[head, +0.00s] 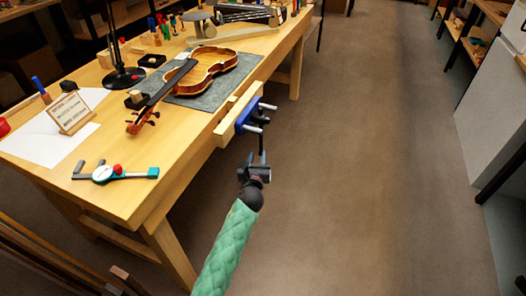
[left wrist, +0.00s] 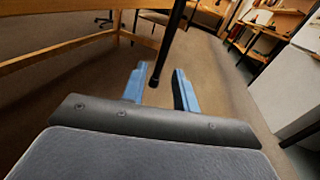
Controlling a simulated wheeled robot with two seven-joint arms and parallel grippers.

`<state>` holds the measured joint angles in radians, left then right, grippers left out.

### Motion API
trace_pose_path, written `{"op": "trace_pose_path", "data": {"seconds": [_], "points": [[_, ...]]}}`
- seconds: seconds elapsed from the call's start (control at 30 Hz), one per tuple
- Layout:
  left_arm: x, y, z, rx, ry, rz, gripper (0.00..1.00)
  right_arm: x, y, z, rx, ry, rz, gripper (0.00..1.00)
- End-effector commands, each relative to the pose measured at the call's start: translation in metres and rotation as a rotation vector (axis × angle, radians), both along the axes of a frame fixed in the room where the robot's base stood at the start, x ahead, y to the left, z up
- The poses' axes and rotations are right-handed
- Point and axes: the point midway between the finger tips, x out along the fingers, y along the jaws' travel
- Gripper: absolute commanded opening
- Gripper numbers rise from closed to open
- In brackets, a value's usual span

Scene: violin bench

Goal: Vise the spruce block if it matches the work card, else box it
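The vise (head: 243,122), blue with wooden jaws and metal rods, is mounted on the bench's right edge. A dark handle bar (head: 263,147) hangs from it. My left gripper (head: 262,160) is just below the vise by the bar. In the left wrist view its two blue fingers (left wrist: 158,88) are apart, and the dark bar (left wrist: 167,45) comes down between them; I cannot tell whether they touch it. The work card (head: 75,114) stands on the bench at left, its text too small to read. I cannot pick out the spruce block for certain. My right gripper is out of view.
A violin (head: 212,66) lies on a grey mat (head: 238,84). A caliper-like gauge (head: 110,173) lies near the bench's front corner. A lamp (head: 122,78) and small dark trays (head: 152,61) stand farther back. The floor (head: 370,150) right of the bench is clear.

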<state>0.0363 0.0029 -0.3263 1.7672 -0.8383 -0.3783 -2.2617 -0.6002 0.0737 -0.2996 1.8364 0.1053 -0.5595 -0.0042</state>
Motion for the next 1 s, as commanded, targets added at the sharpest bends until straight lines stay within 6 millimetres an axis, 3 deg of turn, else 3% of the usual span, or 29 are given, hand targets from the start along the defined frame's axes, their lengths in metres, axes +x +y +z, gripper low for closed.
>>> {"op": "trace_pose_path", "data": {"seconds": [0.23,0.7,1.0], "points": [[0.014,-0.004,0.011,0.058,-0.031,-0.005,0.30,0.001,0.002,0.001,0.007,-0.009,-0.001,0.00],[0.074,-0.007,0.009,0.056,-0.028,-0.005,0.30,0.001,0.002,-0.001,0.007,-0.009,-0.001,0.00],[0.081,-0.007,0.009,0.055,-0.028,-0.005,0.30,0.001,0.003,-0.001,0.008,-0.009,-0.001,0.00]]}}
